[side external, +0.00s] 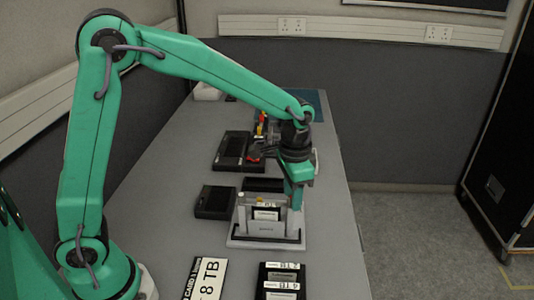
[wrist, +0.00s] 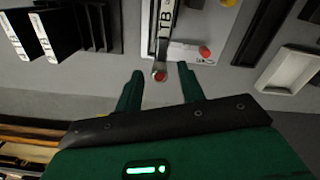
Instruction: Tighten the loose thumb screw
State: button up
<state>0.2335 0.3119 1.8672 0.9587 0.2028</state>
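In the wrist view a red thumb screw (wrist: 159,76) sits at the near end of a metal piece on the labelled unit (wrist: 165,30). A second red knob (wrist: 204,52) is to its right on the white base plate (wrist: 185,50). I cannot tell from the frames which one is loose. My gripper (wrist: 160,90) is open, its two green fingers on either side of the nearer red screw and apart from it. In the side view my gripper (side external: 294,203) points down at the right of the white dock (side external: 262,243). The screws are not clear there.
A dark box (side external: 214,202) lies left of the dock, and a black tray (side external: 238,150) is farther back. Labelled black cartridges (side external: 280,275) and a white label plate (side external: 207,278) are at the front. The grey table's right edge (side external: 347,200) is close to the dock.

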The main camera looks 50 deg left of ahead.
dwell(0.3)
jog(key=shift+r, duration=3.95)
jog(key=shift+s+a+r, duration=0.3)
jog(key=shift+s+r, duration=0.05)
jog(key=shift+s, duration=0.05)
jog(key=s+a+r+n+t, duration=0.1)
jog(key=s+a, duration=0.3)
jog(key=s, duration=0.5)
jog(key=s+a+r+n+t, duration=0.2)
jog(key=s+a+n+t, duration=0.2)
jog(key=s, duration=0.5)
jog(key=shift+s+a+t, duration=0.25)
jog(key=shift+a+t, duration=0.05)
jog(key=shift+a, duration=0.35)
